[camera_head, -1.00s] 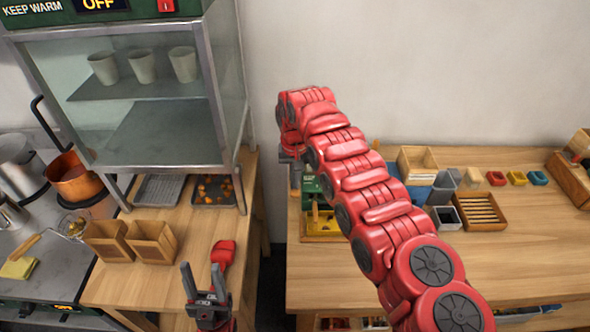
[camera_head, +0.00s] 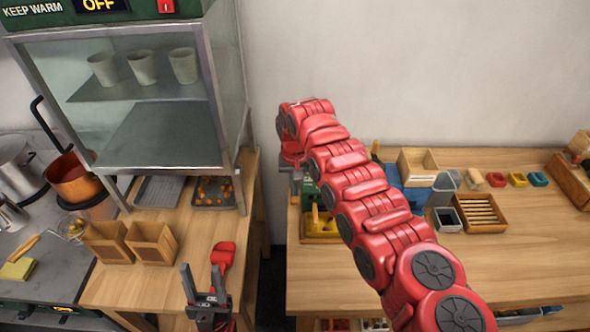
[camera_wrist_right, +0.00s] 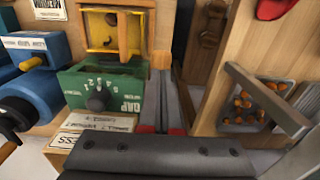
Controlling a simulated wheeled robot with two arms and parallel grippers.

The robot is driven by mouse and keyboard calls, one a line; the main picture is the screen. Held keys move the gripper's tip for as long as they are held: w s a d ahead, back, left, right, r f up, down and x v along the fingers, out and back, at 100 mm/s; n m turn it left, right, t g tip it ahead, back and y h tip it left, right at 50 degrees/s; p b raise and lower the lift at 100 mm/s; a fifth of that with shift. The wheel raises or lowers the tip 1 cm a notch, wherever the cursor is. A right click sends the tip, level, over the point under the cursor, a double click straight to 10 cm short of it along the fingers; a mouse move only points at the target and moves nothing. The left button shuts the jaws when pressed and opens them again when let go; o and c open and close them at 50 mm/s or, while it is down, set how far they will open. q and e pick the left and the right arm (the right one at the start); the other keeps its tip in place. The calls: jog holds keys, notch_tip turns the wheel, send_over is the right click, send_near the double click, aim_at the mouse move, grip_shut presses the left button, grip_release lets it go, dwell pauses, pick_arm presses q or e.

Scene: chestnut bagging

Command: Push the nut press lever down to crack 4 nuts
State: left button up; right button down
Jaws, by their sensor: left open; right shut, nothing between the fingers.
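The nut press seems to be the unit at the left end of the right table. Its green box (camera_wrist_right: 100,90) with a GAP dial and its yellow part (camera_wrist_right: 112,35) show in the right wrist view. In the head view the yellow part (camera_head: 322,222) shows below my right arm. My right gripper (camera_wrist_right: 163,105) is shut and empty beside the green box; in the head view it (camera_head: 296,182) is mostly covered by my arm. I cannot make out the lever clearly or tell whether the gripper touches it. My left gripper (camera_head: 206,285) is open and empty over the left table.
A blue machine (camera_wrist_right: 35,85) stands beside the press. A chestnut tray (camera_head: 212,194) lies under the warming cabinet (camera_head: 222,100). Wooden boxes (camera_head: 152,243) stand on the left table. A gap separates the tables. The right table's front (camera_head: 530,250) is clear.

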jog(key=shift+s+f, duration=0.1)
jog(key=shift+f, duration=1.05)
jog(key=shift+f+b, duration=0.25)
jog(key=shift+b, duration=0.1)
jog(key=r, duration=0.9)
jog(key=shift+w+r, duration=0.3)
jog(key=shift+w, duration=0.05)
jog(key=shift+f, duration=0.1)
jog(key=shift+f+b, duration=0.7)
jog(key=shift+f, duration=0.35)
